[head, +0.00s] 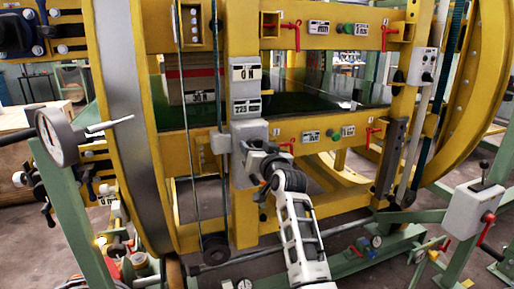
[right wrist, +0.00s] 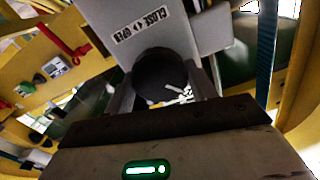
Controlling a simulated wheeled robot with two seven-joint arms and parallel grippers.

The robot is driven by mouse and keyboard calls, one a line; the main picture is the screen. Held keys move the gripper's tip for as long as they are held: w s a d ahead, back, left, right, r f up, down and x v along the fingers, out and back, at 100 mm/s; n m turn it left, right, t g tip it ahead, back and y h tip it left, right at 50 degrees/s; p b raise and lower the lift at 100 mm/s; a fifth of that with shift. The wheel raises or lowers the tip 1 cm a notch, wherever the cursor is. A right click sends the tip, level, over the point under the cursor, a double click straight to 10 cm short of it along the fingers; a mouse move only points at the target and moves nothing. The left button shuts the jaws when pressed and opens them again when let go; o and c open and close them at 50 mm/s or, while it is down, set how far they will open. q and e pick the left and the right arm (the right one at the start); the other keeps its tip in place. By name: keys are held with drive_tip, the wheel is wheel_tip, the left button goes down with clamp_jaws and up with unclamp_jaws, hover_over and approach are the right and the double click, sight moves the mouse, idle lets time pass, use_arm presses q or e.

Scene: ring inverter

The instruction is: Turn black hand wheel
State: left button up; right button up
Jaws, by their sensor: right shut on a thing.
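The black hand wheel (right wrist: 160,72) is a dark round knob on a grey box (right wrist: 150,35) with a "CLOSE OPEN" label (right wrist: 143,24). In the right wrist view it sits between the two fingers of my right gripper (right wrist: 165,88), one finger on each side, and the gripper is shut on it. In the head view my right gripper (head: 257,155) reaches the front of the grey box (head: 248,130) on a yellow upright, and it hides the wheel there. My left gripper is not in view.
A yellow frame with large rings surrounds the box. Red levers (head: 291,32) and green knobs (head: 348,28) sit on the crossbars. A dial gauge (head: 56,136) stands at the left. A grey switch box (head: 478,207) on a green post is at the right.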

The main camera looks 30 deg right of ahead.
drive_tip(key=shift+r+m+p, duration=0.15)
drive_tip(key=shift+m+p, duration=0.4)
drive_tip(key=shift+m, duration=0.05)
drive_tip(key=m+p, duration=0.3)
drive_tip(key=shift+m, duration=0.3)
drive_tip(key=m+p, duration=0.2)
drive_tip(key=m, duration=0.1)
drive_tip(key=shift+d+m, duration=0.1)
drive_tip(key=shift+m, duration=0.3)
drive_tip(key=shift+f+m+p, duration=0.2)
drive_tip(key=shift+m+p, duration=0.2)
drive_tip(key=shift+m, duration=0.4)
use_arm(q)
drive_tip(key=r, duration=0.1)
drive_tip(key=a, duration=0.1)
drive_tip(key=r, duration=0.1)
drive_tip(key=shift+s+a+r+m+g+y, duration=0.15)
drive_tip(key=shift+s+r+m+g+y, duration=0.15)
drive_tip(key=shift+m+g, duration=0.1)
use_arm(e)
drive_tip(key=shift+m, duration=0.4)
drive_tip(key=o, duration=1)
